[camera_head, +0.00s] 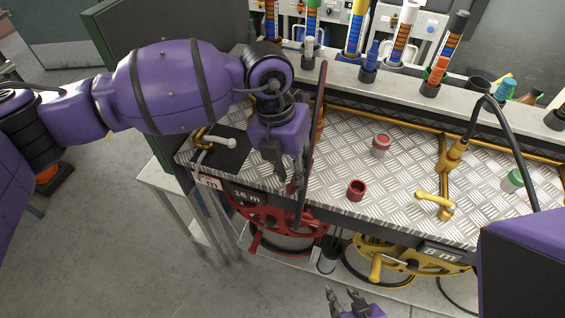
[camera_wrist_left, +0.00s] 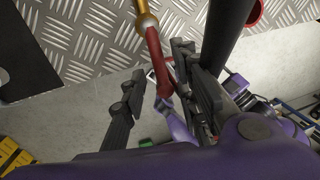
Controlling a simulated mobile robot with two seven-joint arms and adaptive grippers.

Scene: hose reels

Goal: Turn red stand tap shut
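The red stand tap's lever (camera_wrist_left: 160,62) hangs from a brass-coloured fitting (camera_wrist_left: 147,22) in the left wrist view. My left gripper (camera_wrist_left: 158,95) is open, with its fingers on either side of the lever. The lever is nearer the right-hand finger; I cannot tell whether they touch. In the head view my left gripper (camera_head: 282,178) points down at the front edge of the bench and mostly hides the tap. My right gripper (camera_head: 345,298) is open and empty at the bottom, in front of the bench.
A dark red hose (camera_head: 311,140) rises just right of my left gripper. The red reel (camera_head: 270,217) and yellow reel (camera_head: 400,255) are below the bench edge. A yellow tap lever (camera_head: 435,203), a red ring-like cup (camera_head: 356,189) and a red-topped cup (camera_head: 381,145) are farther right.

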